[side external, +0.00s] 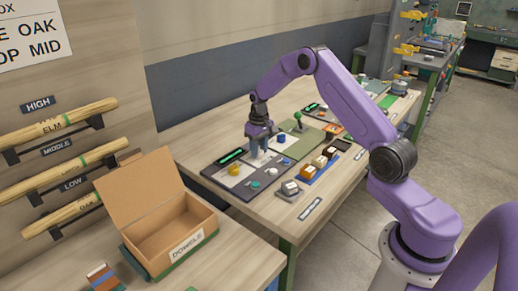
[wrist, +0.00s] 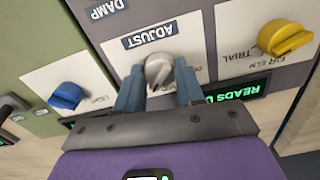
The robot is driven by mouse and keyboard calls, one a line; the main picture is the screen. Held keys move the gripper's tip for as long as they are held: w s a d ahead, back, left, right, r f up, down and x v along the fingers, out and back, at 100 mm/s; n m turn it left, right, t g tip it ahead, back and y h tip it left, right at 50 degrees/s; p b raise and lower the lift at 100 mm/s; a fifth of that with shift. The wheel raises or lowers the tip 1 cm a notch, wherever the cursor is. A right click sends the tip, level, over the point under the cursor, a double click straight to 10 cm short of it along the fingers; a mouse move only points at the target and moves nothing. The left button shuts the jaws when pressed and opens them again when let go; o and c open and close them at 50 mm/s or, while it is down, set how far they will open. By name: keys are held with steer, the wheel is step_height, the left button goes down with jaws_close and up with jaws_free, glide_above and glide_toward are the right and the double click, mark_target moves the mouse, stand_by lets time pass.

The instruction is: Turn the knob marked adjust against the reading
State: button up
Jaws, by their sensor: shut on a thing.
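The adjust knob (wrist: 158,70) is light grey and sits on a white plate below the label ADJUST (wrist: 149,35) in the wrist view. My gripper (wrist: 159,84) has its two blue-grey fingers on either side of this knob and is shut on it. In the side view my gripper (side external: 259,148) points down at the dark panel, and its fingers hide the knob. A green-lit reading display (wrist: 240,89) starting with READS is partly hidden by my gripper in the wrist view. The display (side external: 231,157) also shows in the side view, too small to read.
A yellow knob (wrist: 285,38) and a blue knob (wrist: 67,96) flank the adjust knob in the wrist view. In the side view, a green-topped lever (side external: 298,116) stands behind my gripper. An open cardboard box (side external: 165,230) stands at the front left.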

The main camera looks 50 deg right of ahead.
steer(key=shift+m, duration=1.3)
steer(key=o, duration=1)
steer(key=shift+o, duration=0.2)
step_height(320, 180, up, 18)
steer(key=shift+f, duration=0.25)
